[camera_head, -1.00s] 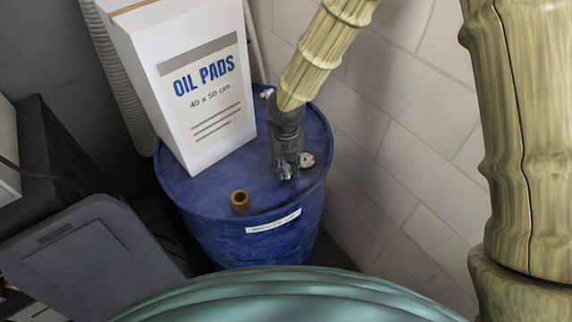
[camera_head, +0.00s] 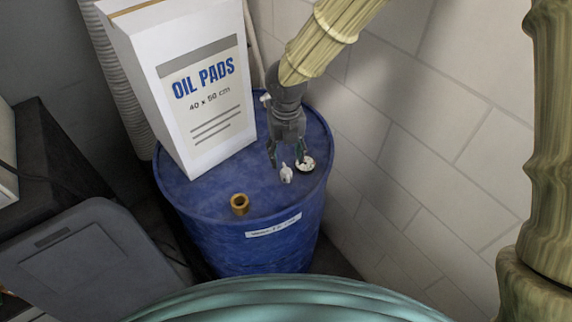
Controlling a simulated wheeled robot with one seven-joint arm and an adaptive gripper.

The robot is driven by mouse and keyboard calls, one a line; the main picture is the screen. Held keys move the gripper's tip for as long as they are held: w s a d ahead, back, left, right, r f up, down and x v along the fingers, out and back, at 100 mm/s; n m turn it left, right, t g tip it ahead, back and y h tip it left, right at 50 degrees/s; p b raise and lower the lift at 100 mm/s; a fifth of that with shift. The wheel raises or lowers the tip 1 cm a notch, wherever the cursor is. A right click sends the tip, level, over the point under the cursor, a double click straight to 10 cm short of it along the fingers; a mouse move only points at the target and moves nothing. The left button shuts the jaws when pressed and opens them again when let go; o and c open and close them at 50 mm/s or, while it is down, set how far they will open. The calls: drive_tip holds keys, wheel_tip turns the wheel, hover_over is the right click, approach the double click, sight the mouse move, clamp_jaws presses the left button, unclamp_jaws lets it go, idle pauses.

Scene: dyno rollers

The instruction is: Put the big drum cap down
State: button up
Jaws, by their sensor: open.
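The blue drum (camera_head: 215,225) stands upright by the wall. On its lid, toward the right edge, lies a round pale piece with a dark middle (camera_head: 305,166), which looks like the big drum cap, though it is small in view. A small whitish piece (camera_head: 286,175) stands on the lid just left of it. My gripper (camera_head: 287,160) points down over the lid with its fingers apart. Its right finger is close to the round piece and partly covers it; I cannot tell whether they touch.
A tall white oil pads box (camera_head: 205,90) stands on the left part of the drum lid. The block wall (camera_head: 420,150) is close on the right. A grey lidded bin (camera_head: 90,260) is at the lower left.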

sight(286, 170)
drive_tip(key=shift+r, duration=2.5)
